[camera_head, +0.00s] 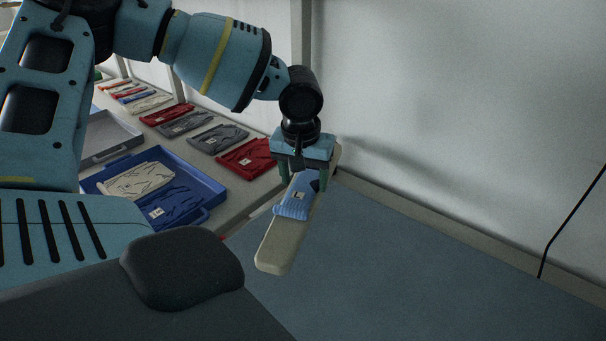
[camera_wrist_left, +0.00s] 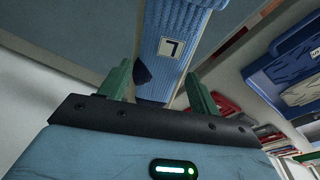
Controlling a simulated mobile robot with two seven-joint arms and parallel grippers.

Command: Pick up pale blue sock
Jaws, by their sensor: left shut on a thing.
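The pale blue sock (camera_head: 291,209) is ribbed, with a dark patch and a white tag marked L. It lies along a long beige board (camera_head: 278,246), near the board's far part. My left gripper (camera_head: 303,180) is over the board from above, with its green fingers on either side of the sock, shut on it. The sock also fills the space between the fingers (camera_wrist_left: 158,88) in the left wrist view, with its tag (camera_wrist_left: 170,48) showing. Whether the fingers also grip the board under the sock cannot be told. My right gripper is not in view.
A blue tray (camera_head: 213,186) holds a cream and a blue folded item. A grey tray (camera_head: 110,137) stands behind it. Red, grey and cream folded items lie in rows on the bench. A wall stands behind; the blue-grey surface (camera_head: 420,280) at right is clear.

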